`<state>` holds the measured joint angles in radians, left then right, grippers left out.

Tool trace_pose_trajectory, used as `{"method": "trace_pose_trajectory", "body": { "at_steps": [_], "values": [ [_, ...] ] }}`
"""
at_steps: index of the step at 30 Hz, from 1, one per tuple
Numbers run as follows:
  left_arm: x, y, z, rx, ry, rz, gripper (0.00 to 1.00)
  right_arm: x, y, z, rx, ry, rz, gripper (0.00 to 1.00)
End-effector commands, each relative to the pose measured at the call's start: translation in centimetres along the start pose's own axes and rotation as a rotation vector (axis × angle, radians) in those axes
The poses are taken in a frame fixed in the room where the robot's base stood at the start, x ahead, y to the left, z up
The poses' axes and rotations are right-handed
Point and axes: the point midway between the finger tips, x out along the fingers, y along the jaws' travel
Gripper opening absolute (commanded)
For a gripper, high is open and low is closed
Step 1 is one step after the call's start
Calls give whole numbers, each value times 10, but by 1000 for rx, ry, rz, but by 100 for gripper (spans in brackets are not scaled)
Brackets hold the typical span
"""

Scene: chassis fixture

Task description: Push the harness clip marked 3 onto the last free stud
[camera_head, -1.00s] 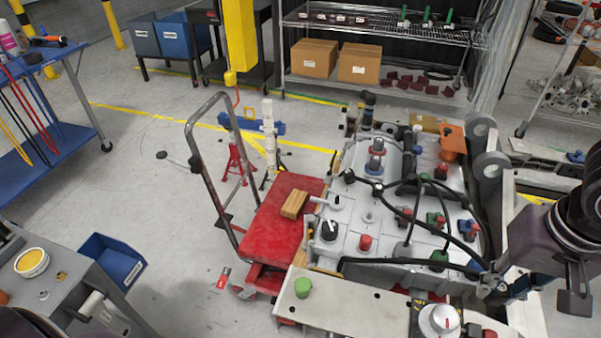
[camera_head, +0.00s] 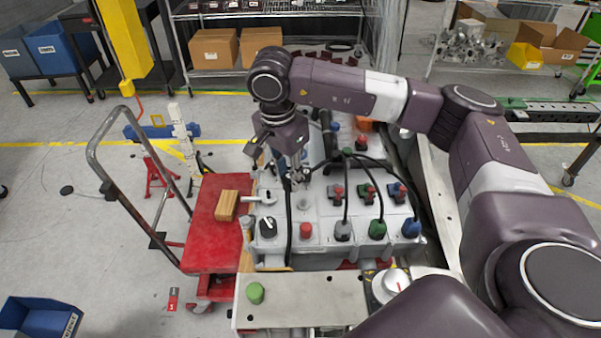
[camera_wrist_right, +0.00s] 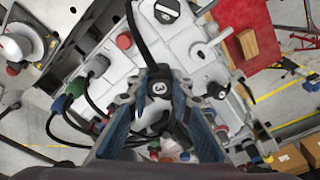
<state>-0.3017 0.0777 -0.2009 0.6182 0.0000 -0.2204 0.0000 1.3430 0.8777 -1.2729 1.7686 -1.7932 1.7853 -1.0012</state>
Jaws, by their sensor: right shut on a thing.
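My right gripper (camera_head: 297,178) points down above the chassis fixture (camera_head: 325,243), left of the middle of its top. In the right wrist view its two blue-padded fingers (camera_wrist_right: 156,108) are shut on the black harness clip (camera_wrist_right: 158,87) with a circled white 3. A black cable runs from the clip, and in the head view it hangs down to the fixture's front (camera_head: 289,222). A small round grey fitting (camera_head: 303,202) lies just in front of the gripper on the grey top; I cannot tell whether it is the free stud. My left gripper is out of view.
Other black cables arch to the connectors at the right. A black knob (camera_head: 267,227) and red button (camera_head: 306,230) stand at the front. A red cart (camera_head: 212,250) with a wooden block (camera_head: 226,204) adjoins on the left. A plate with a green button (camera_head: 255,292) lies in front.

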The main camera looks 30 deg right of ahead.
Motion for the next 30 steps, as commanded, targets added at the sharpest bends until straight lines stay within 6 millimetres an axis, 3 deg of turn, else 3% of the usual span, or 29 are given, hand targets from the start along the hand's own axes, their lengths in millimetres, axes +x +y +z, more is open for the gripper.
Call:
{"method": "trace_pose_trajectory", "body": {
  "at_steps": [3,9,17,28,30],
  "values": [
    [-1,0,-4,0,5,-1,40,18,-2,-22,238,-1,33,7],
    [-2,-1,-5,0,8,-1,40,35,-1,-42,459,-1,57,7],
    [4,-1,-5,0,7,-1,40,46,-1,-45,496,-1,60,7],
    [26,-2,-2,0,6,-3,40,84,0,-40,493,-1,60,7],
    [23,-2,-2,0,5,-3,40,80,-1,-40,493,-2,59,7]
  ]
}}
